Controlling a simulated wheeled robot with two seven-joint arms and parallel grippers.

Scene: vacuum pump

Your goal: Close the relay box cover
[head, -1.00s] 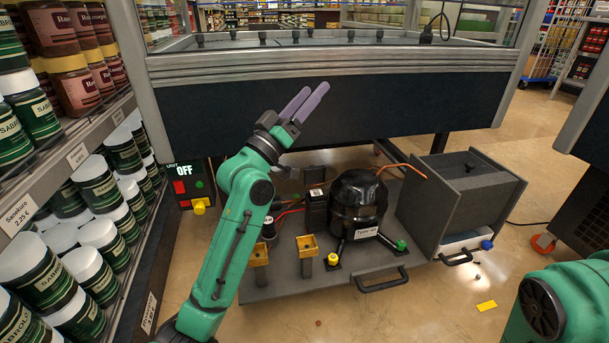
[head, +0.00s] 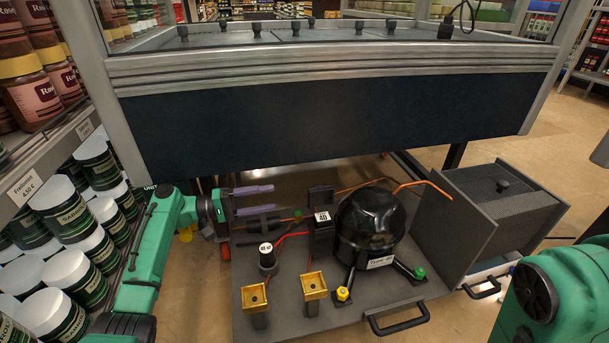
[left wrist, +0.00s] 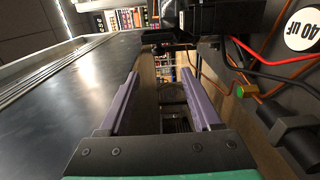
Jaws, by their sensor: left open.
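The relay box (head: 323,232) is a black box with a white code label, standing against the left side of the black compressor (head: 368,225). A dark flap (head: 320,197), apparently its cover, stands raised at its top. My left gripper (head: 272,199) is left of the flap and apart from it, its two purple fingers pointing right. The left gripper also shows in the left wrist view (left wrist: 160,75), open with nothing between the fingers. There the black parts of the box (left wrist: 225,15) are at the top, beyond the fingertips. My right gripper is out of view.
A capacitor (head: 267,258) with red and black wires stands left of the box. Two yellow-topped posts (head: 313,284) are in front on the grey plate (head: 360,325). The dark cabinet panel (head: 330,115) overhangs behind. Shelf jars (head: 70,215) crowd the left.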

